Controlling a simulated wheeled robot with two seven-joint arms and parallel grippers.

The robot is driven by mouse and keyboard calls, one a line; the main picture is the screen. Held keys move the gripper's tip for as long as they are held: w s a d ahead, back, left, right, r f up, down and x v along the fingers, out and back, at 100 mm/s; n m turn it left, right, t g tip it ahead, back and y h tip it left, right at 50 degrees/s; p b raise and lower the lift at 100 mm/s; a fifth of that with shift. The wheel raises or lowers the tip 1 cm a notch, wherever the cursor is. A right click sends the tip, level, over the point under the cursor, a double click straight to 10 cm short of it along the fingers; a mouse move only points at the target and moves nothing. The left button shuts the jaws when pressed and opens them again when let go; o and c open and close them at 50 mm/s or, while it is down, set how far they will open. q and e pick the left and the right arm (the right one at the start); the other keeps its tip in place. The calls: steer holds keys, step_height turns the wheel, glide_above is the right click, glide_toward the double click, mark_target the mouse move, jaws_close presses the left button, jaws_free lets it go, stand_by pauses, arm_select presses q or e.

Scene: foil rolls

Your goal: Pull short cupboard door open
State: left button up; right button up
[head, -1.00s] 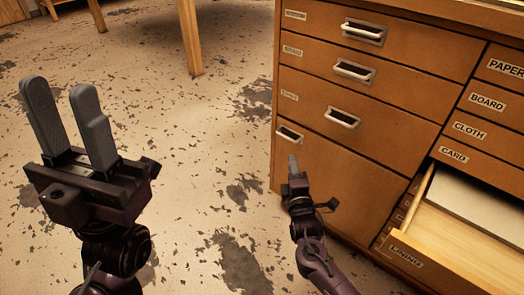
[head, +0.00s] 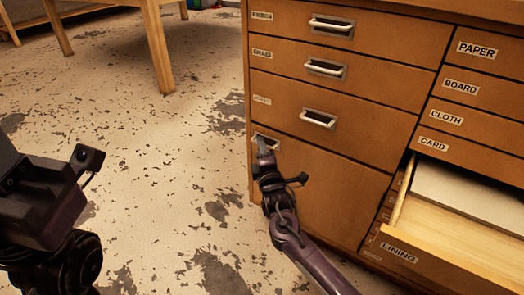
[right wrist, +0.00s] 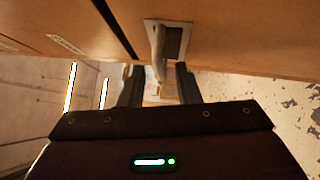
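The short cupboard door (head: 318,195) is the plain brown panel below the drawers on the left of the cabinet, and it looks shut. Its pull handle (right wrist: 157,45) sits in a metal plate near the door's upper left corner; in the head view my right gripper (head: 265,145) mostly covers it. In the right wrist view my right gripper (right wrist: 158,78) is open, its two fingers apart on either side of the handle's near end. I cannot tell whether they touch it. Only the body of my left gripper (head: 40,200) shows at the left edge; its fingers are out of view.
Three drawers with white handles (head: 331,24) lie above the door. To the right, an open drawer labelled LINING (head: 440,262) sticks out low, below the shut PAPER, BOARD, CLOTH and CARD drawers. A wooden table leg (head: 158,50) stands at the back. The floor left of the cabinet is clear.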

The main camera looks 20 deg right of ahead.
jaws_close()
